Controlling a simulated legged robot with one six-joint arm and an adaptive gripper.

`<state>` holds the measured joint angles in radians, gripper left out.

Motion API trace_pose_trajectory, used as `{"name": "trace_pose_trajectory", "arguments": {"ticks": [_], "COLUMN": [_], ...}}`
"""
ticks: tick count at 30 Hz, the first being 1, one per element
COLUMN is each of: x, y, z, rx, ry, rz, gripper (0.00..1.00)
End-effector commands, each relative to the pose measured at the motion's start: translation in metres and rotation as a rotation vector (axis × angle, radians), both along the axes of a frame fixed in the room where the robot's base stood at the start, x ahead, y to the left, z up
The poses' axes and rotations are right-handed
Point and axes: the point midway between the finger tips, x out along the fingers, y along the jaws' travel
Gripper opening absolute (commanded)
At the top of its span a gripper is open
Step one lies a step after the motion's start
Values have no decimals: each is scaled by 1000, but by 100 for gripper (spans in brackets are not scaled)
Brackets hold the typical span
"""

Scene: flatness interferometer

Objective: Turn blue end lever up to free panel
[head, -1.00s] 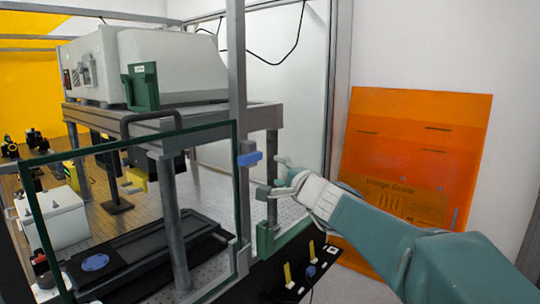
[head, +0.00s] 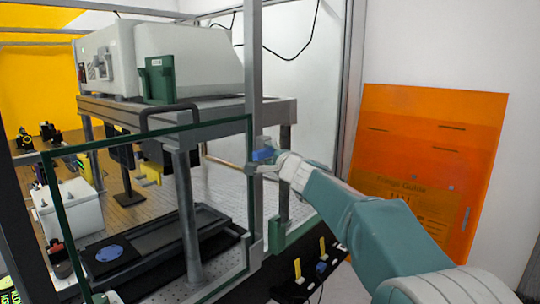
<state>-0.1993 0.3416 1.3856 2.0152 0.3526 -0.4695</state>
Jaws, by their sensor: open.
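The blue end lever (head: 263,155) sits on the grey upright post at the right edge of the glass panel. It looks roughly level, tilted slightly. The panel (head: 150,214) is clear with a dark green frame and stands upright in front of the bench. My gripper (head: 262,158) is at the lever, with its open fingers above and below it. I cannot tell whether the fingers touch the lever, and they partly hide it.
The grey post (head: 254,80) rises right beside my gripper. An orange sheet (head: 425,170) leans on the wall at right. A black base strip (head: 310,275) with yellow tabs lies below. A white box (head: 68,210) stands behind the panel.

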Motion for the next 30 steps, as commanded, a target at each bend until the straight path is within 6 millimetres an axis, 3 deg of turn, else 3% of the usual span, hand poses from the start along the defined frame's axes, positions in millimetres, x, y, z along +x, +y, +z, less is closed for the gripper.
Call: {"name": "trace_pose_trajectory", "arguments": {"ticks": [4,5,9,30], "x": [0,0,0,1], "y": [-1,-1,-2,-1], "z": [0,0,0,-1], "rx": [0,1,1,60], "ry": [0,0,0,86], "rz": [0,0,-1,-3], "gripper": [66,61,0,0]}}
